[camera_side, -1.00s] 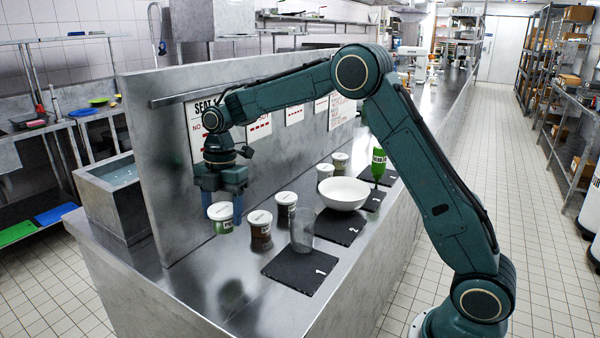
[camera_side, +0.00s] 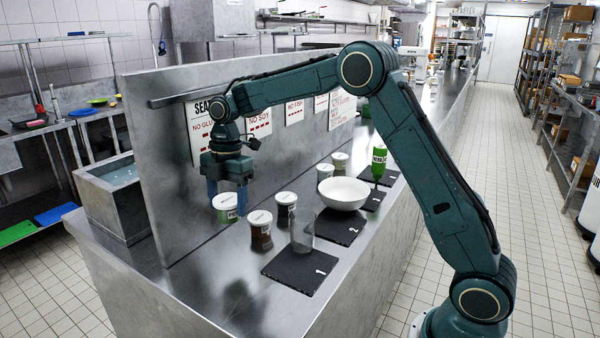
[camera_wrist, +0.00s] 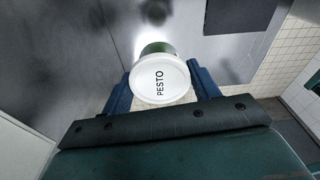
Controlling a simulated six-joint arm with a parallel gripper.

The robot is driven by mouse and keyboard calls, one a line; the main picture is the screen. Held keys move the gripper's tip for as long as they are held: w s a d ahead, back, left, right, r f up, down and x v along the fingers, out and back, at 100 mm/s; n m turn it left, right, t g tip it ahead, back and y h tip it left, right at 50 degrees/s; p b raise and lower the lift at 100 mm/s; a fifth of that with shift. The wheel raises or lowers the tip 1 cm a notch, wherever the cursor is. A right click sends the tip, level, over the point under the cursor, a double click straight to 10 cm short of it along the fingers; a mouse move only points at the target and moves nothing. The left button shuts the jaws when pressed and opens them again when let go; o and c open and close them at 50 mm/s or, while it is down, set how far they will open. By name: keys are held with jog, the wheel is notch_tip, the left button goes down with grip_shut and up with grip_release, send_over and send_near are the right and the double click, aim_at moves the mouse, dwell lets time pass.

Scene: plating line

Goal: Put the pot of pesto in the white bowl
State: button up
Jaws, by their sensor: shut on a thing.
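The pot of pesto (camera_side: 226,208) is green with a white lid and hangs in my gripper (camera_side: 228,196) above the counter at the left. In the wrist view its white lid reads PESTO (camera_wrist: 160,80), between the two blue fingers of my gripper (camera_wrist: 160,88). My gripper is shut on the pot. The white bowl (camera_side: 343,194) stands upright on the dark mat marked 2 (camera_side: 340,227), to the right of my gripper. The bowl's inside looks empty from the side.
Two lidded pots, one brown (camera_side: 261,232) and one dark (camera_side: 286,208), stand between my gripper and the bowl. A clear glass (camera_side: 302,232) stands on mat 1 (camera_side: 298,272). A green bottle (camera_side: 378,165) and other pots stand farther back. A partition (camera_side: 175,190) runs behind.

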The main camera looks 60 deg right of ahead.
jog(key=s+d+r+m, duration=0.3)
jog(key=s+d+m, duration=0.1)
jog(key=d, duration=0.7)
jog(key=s+d+r+m+t, duration=0.1)
jog(key=s+d+r+m, duration=0.3)
jog(key=d+m, duration=0.3)
jog(key=s+d+r+m+h, duration=0.1)
jog(key=s+d+r+m, duration=0.3)
jog(key=d, duration=1.2)
jog(key=shift+s+m+t, duration=0.3)
jog(key=shift+s+m, duration=0.5)
jog(key=shift+m, duration=0.3)
jog(key=shift+d+f, duration=0.1)
send_near(344, 189)
jog(key=a, duration=0.2)
jog(key=a+f, duration=0.1)
jog(key=a, duration=0.1)
jog(key=s+a+f, duration=0.1)
jog(key=a, duration=0.1)
jog(key=shift+f, duration=0.1)
jog(key=shift+f, duration=0.1)
jog(key=shift+f, duration=2)
jog(key=shift+f, duration=0.1)
